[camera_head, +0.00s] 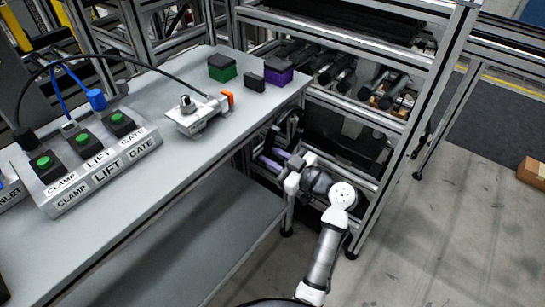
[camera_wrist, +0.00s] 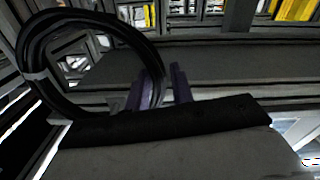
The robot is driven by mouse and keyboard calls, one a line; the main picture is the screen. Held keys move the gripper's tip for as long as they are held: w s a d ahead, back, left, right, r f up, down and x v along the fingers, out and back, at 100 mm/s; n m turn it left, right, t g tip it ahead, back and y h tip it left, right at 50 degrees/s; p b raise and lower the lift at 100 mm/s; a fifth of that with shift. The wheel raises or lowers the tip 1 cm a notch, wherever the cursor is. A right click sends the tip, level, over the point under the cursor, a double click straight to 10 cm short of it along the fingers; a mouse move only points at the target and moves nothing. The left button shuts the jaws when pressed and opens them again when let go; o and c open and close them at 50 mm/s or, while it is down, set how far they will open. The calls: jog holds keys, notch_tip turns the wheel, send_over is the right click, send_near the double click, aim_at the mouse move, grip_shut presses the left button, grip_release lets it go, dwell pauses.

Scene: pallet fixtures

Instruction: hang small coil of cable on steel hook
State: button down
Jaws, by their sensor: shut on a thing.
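The small coil of cable (camera_wrist: 27,52) is a black ring of several strands with a pale tie at its left side in the wrist view. My gripper (camera_wrist: 165,85) has two purple-grey fingers, shut on the right side of the coil. In the head view my gripper (camera_head: 271,162) is low beside the right end of the grey table, and the dark coil (camera_head: 290,127) shows just above it, partly hidden by the table edge. I cannot make out the steel hook in either view.
An aluminium frame with rollers (camera_head: 340,75) stands close behind my gripper.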

jog(key=shift+s+f, duration=0.1)
jog(key=shift+f, duration=0.25)
jog(key=c, duration=1.5)
grip_release()
jog(key=o, duration=0.4)
jog(key=shift+r, duration=0.1)
jog(key=b+v, duration=0.3)
jog(key=v, duration=1)
jog(key=shift+s+d, duration=0.2)
jog(key=shift+d, duration=0.1)
